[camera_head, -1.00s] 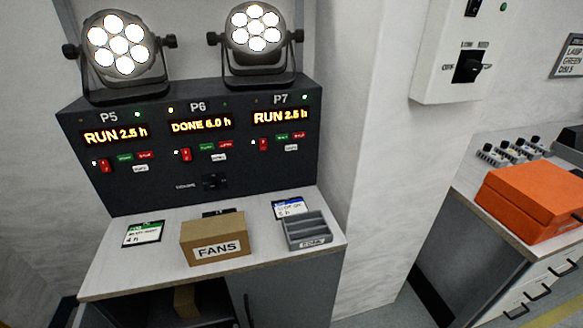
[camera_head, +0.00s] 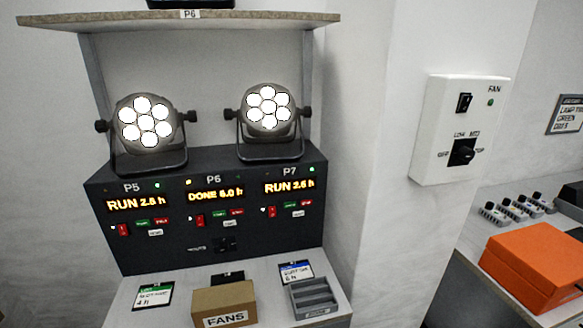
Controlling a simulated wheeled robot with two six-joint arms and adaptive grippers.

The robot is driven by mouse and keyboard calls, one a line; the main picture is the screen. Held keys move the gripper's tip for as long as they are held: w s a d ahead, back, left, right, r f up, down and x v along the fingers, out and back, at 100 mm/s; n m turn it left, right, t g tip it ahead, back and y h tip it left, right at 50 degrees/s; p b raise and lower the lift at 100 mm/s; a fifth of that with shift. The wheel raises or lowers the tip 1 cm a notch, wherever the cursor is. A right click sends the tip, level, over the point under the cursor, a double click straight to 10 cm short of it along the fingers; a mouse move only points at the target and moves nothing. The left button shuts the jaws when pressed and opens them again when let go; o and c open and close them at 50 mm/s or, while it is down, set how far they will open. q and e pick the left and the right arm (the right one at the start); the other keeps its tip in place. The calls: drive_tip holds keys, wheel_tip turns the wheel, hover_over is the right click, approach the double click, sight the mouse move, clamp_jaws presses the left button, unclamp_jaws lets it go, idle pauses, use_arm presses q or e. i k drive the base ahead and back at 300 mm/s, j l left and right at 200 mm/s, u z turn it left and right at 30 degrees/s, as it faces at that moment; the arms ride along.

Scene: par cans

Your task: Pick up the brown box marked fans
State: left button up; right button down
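The brown box marked FANS (camera_head: 224,303) sits on the light bench top (camera_head: 180,291) at the bottom middle of the head view, its label facing me. The lower edge of the picture lies just under its label. Neither my left nor my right gripper is in view, and nothing is touching the box.
A grey slotted tray (camera_head: 314,298) stands close right of the box. Cards (camera_head: 153,296) lie on the bench. Behind is a black panel (camera_head: 210,225) with two lit lamps (camera_head: 145,122). An orange case (camera_head: 535,262) sits on the right counter.

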sight(233, 305)
drive_tip(key=u, duration=1.65)
drive_tip(key=k+l+u, duration=0.3)
drive_tip(key=l, duration=0.2)
drive_tip(key=k+l+u, duration=0.25)
drive_tip(key=k+l, duration=0.5)
drive_tip(key=l, duration=0.15)
drive_tip(key=i, duration=0.5)
